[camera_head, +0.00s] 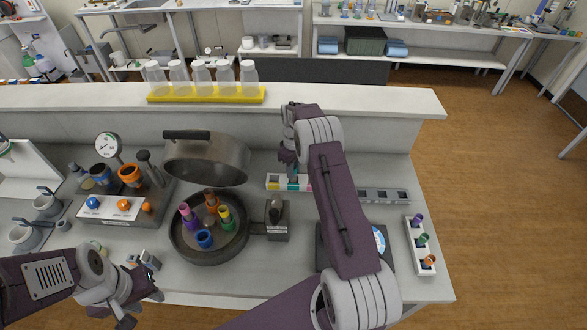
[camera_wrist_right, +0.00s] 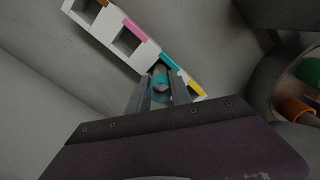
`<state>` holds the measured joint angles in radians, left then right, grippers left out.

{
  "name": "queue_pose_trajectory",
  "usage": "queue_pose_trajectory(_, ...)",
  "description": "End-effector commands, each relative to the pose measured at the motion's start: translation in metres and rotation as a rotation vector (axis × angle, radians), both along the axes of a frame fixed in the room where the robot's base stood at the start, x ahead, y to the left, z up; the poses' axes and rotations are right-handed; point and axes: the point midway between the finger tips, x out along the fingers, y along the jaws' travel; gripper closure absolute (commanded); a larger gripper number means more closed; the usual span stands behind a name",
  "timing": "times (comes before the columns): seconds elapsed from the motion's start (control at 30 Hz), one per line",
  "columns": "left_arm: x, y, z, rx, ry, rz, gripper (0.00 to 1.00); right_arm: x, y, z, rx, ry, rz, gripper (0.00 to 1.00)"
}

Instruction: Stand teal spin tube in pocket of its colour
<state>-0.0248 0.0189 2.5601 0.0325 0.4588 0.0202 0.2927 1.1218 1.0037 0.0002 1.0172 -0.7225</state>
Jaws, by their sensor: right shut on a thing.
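The teal spin tube (camera_wrist_right: 160,82) is between the two fingers of my right gripper (camera_wrist_right: 160,92), which is shut on it. The rack also has pink, yellow and orange-brown marks. In the head view the right gripper (camera_head: 289,168) points down over the white rack (camera_head: 272,188), whose right part is hidden by my arm. My left gripper (camera_head: 145,283) is low at the left, away from the rack; its finger gap is unclear.
A round spinner bowl (camera_head: 180,248) with several coloured tubes stands left of the rack, its lid (camera_head: 205,158) raised. A white rack (camera_head: 413,255) with purple, green and orange tubes is at the right. A grey rack (camera_head: 397,196) lies behind my right forearm. Bottles stand on the back ledge.

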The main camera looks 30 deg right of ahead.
Motion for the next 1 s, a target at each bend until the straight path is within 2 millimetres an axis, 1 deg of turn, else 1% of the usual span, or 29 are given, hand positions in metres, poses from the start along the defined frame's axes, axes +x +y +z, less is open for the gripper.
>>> queue_pose_trajectory(0.37,0.000,0.000,-0.002,0.000,0.000,0.000,0.64,0.000,0.000,-0.007,0.000,-0.001,0.000,1.00)
queue_pose_trajectory(0.4,0.000,0.000,-0.002,0.000,0.000,0.000,0.64,0.000,0.000,-0.007,0.000,-0.001,0.000,0.72)
queue_pose_trajectory(0.47,0.000,0.000,-0.002,0.000,0.000,0.000,0.64,0.000,0.000,-0.006,0.000,-0.001,0.000,0.55)
queue_pose_trajectory(0.5,0.000,0.000,-0.002,0.000,0.000,0.000,0.64,0.000,0.000,-0.006,0.000,-0.001,0.000,0.53)
queue_pose_trajectory(0.77,0.000,0.000,-0.001,0.000,0.000,0.000,0.64,0.000,0.000,-0.005,0.000,-0.001,0.000,0.53)
queue_pose_trajectory(0.83,0.000,0.000,0.003,0.000,0.000,0.000,0.64,0.000,0.000,0.001,0.000,-0.001,0.000,0.53)
queue_pose_trajectory(0.87,0.000,0.000,-0.001,0.000,0.000,0.000,0.64,0.001,0.000,0.002,-0.001,-0.003,0.000,0.53)
queue_pose_trajectory(0.97,0.000,0.000,-0.007,0.000,0.000,0.000,0.64,0.002,-0.001,0.022,-0.002,-0.008,0.000,0.53)
queue_pose_trajectory(1.0,0.000,0.000,-0.009,0.000,0.000,0.000,0.64,0.002,-0.001,0.033,-0.002,-0.008,0.000,0.53)
